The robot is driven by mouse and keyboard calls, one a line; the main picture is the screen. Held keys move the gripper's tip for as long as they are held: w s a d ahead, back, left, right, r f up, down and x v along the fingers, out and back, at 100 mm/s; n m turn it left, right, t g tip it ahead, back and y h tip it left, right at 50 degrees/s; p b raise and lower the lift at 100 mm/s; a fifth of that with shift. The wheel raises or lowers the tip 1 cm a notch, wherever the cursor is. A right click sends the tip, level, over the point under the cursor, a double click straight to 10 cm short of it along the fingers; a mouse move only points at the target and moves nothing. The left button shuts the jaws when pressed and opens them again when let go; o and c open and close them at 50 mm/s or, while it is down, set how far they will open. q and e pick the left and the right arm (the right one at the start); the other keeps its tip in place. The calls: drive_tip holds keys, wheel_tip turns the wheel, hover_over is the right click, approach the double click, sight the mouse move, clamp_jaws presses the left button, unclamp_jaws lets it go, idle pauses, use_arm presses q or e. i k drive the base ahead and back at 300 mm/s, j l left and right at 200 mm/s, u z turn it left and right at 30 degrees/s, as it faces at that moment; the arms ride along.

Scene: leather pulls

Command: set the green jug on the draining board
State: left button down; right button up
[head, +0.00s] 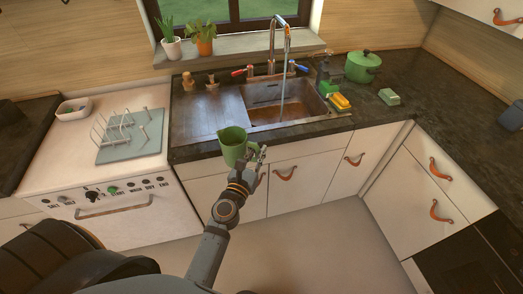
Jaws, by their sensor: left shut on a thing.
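The green jug (233,146) is in my left gripper (256,156), in the middle of the head view. The gripper is shut on its right side, where the handle seems to be; the fingers partly hide the hold. The jug looks upright, with its open top showing. It appears in front of the counter's front edge, below the sink unit in the picture. The brown draining board (203,112) lies left of the sink bowl, and its middle is bare. My right gripper is not in view.
Two small wooden-topped items (188,81) stand at the draining board's back. The sink (268,98) has a tall tap (272,42) with water seemingly running. A yellow sponge (340,101) and green pot (362,66) are right.

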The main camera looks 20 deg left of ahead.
sight(211, 110)
drive_tip(key=u, duration=0.7)
drive_tip(key=i+l+u, duration=0.15)
drive_tip(key=l+u, duration=0.25)
drive_tip(key=i+l+u, duration=0.1)
drive_tip(key=l+u, duration=0.25)
drive_tip(key=l, duration=0.15)
drive_tip(key=l+u, duration=0.4)
drive_tip(key=i+l, duration=0.05)
drive_tip(key=l, duration=0.05)
